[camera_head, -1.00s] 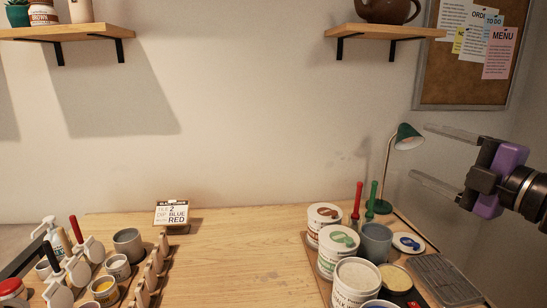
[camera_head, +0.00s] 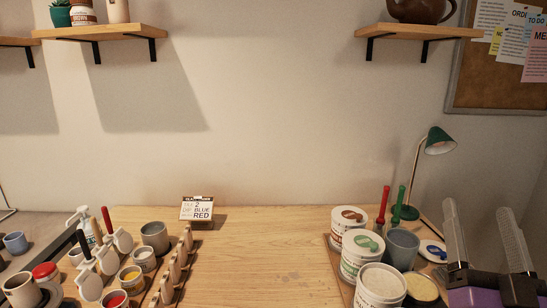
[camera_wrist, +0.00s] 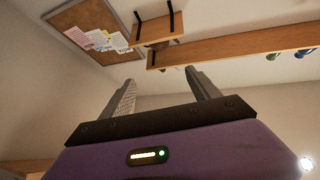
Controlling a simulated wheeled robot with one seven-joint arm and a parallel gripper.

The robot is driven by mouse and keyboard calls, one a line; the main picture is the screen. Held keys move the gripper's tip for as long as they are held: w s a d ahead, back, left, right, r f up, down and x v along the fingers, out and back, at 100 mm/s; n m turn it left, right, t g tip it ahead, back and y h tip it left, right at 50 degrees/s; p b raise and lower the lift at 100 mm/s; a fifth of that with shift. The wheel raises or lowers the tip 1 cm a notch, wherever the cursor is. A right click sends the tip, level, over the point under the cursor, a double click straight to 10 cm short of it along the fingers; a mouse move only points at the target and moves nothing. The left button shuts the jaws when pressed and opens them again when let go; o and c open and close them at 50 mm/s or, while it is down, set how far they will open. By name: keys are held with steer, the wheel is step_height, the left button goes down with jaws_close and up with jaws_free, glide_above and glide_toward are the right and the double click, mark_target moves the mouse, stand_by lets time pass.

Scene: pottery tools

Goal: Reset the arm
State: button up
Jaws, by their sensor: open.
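My gripper (camera_head: 484,240) is at the lower right of the head view, in front of the right end of the table. Its two grey fingers point up and stand apart, with nothing between them. In the wrist view my gripper (camera_wrist: 158,88) also shows open and empty, its fingers pointing up toward the wall shelves and the cork board (camera_wrist: 92,30). The rest of my arm is out of the head view.
The wooden table (camera_head: 270,265) is clear in the middle. Tubs (camera_head: 362,256), a grey cup (camera_head: 402,248) and a green lamp (camera_head: 438,142) crowd its right side near my gripper. Small pots (camera_head: 155,236), a rack (camera_head: 176,268) and a sign (camera_head: 197,208) stand at left.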

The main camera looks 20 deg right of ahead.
steer(key=s+a+f+g+y, duration=0.1)
steer(key=s+a+f+y, duration=0.1)
steer(key=s+a+f, duration=0.45)
steer(key=s+a+f+g+y, duration=0.1)
steer(key=s+a+f+g, duration=0.15)
steer(key=f, duration=0.75)
steer(key=s+a+f+n+g+y, duration=0.1)
steer(key=s+a+f+n+y, duration=0.2)
steer(key=s, duration=0.5)
steer(key=s+a+f+n+g+y, duration=0.2)
steer(key=s+a+f+n+y, duration=0.2)
steer(key=f, duration=0.5)
steer(key=s+a+y, duration=0.2)
steer(key=s+a, duration=0.1)
steer(key=shift+s+a+f+n, duration=0.25)
steer(key=shift+s+f+n, duration=0.05)
steer(key=shift+s, duration=0.1)
steer(key=shift+g, duration=0.25)
